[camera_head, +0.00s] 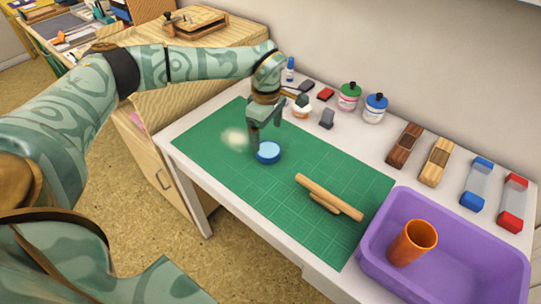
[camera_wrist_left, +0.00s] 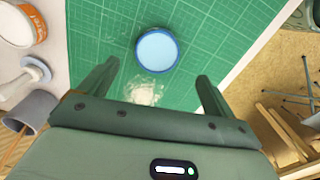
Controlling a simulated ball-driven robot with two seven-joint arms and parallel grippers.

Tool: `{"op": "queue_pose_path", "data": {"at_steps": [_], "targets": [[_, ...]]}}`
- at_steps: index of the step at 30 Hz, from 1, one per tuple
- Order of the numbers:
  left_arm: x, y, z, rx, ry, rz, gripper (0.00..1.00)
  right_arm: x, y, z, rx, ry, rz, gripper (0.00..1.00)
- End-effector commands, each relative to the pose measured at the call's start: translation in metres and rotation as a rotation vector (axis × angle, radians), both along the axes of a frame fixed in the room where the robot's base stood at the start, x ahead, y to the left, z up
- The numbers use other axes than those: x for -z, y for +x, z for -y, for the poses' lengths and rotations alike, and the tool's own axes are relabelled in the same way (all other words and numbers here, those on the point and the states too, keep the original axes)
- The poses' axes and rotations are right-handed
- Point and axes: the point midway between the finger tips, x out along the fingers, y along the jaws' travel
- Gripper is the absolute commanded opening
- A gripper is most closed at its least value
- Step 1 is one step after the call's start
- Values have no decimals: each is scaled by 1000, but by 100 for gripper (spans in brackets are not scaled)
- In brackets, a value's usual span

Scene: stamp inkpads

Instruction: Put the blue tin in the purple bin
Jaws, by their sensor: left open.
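The blue tin (camera_head: 268,153) is a short round tin with a pale blue top, on the green cutting mat (camera_head: 222,158). It also shows in the left wrist view (camera_wrist_left: 157,50), ahead of the fingers. My left gripper (camera_head: 263,132) is open and empty, just above and beside the tin, with its fingers pointing down. In the left wrist view the two fingers (camera_wrist_left: 155,82) stand apart with the tin beyond their tips. The purple bin (camera_head: 378,268) stands at the front right of the table. My right gripper is not in view.
An orange cup (camera_head: 412,243) is inside the bin. Wooden rods (camera_head: 328,196) lie on the mat between tin and bin. Bottles (camera_head: 375,108), wooden blocks (camera_head: 405,146) and blue and red blocks (camera_head: 477,183) line the back.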

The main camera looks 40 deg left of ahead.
Motion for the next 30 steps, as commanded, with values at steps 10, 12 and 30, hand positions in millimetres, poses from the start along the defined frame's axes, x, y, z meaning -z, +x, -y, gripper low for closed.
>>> {"op": "queue_pose_path", "data": {"at_steps": [10, 12, 30], "targets": [[35, 2, 0, 1, 0, -1, 90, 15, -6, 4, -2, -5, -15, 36], [48, 4, 0, 1, 0, -3, 90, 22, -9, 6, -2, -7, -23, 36], [69, 4, 0, 1, -1, 2, 34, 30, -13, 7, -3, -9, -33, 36]]}}
